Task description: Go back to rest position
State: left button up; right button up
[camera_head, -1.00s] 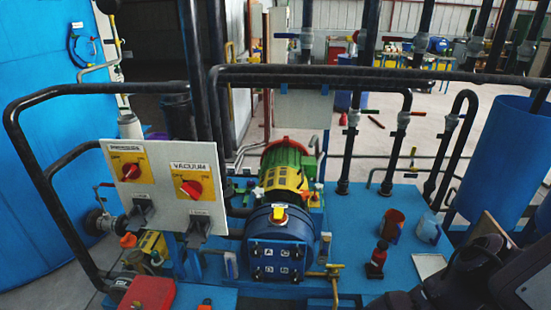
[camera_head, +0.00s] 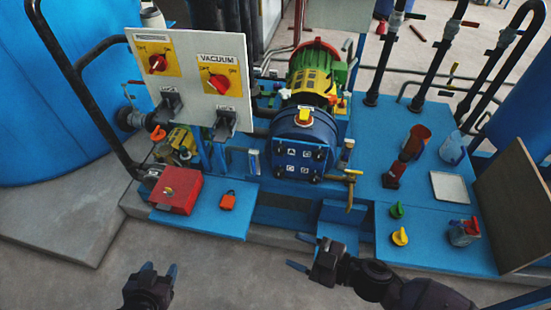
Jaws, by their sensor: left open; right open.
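My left gripper (camera_head: 158,276) shows at the bottom left of the head view, over the grey floor. Its dark fingers with blue tips are open and empty. My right gripper (camera_head: 305,252) is in the lower middle, its arm coming in from the bottom right. It is open and empty, in front of the blue platform's front edge. Neither gripper touches anything that I can see.
A brown board (camera_head: 515,205) leans at right. The floor (camera_head: 225,270) between my grippers is clear.

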jog(key=w+d+f+m+t+h, duration=0.1)
jog(key=w+d+m+t+h, duration=0.3)
jog(key=d, duration=0.6)
jog(key=s+d+f+m+h, duration=0.1)
jog(key=s+d+m+h, duration=0.2)
jog(key=d, duration=0.5)
jog(key=s+d+f+m+g+h, duration=0.1)
jog(key=s+d+f+h, duration=0.15)
jog(key=d+h, duration=0.4)
jog(key=s+d+m+h, duration=0.2)
jog(key=s+d, duration=0.2)
jog(key=d, duration=0.6)
pick_arm(q)
jog(key=shift+w+d+f+b, duration=0.1)
jog(key=shift+w+f+b, duration=0.5)
jog(key=shift+b, duration=0.95)
pick_arm(e)
jog(key=w+a+f+m, duration=0.1)
jog(key=a+m, duration=0.1)
jog(key=a, duration=0.4)
jog(key=w+a+f+m+t, duration=0.1)
jog(key=w+a+f+m, duration=0.1)
jog(key=a, duration=0.4)
jog(key=shift+w+a+f+m, duration=0.15)
jog(key=shift+w+a+m, duration=0.1)
jog(key=shift+m, duration=0.25)
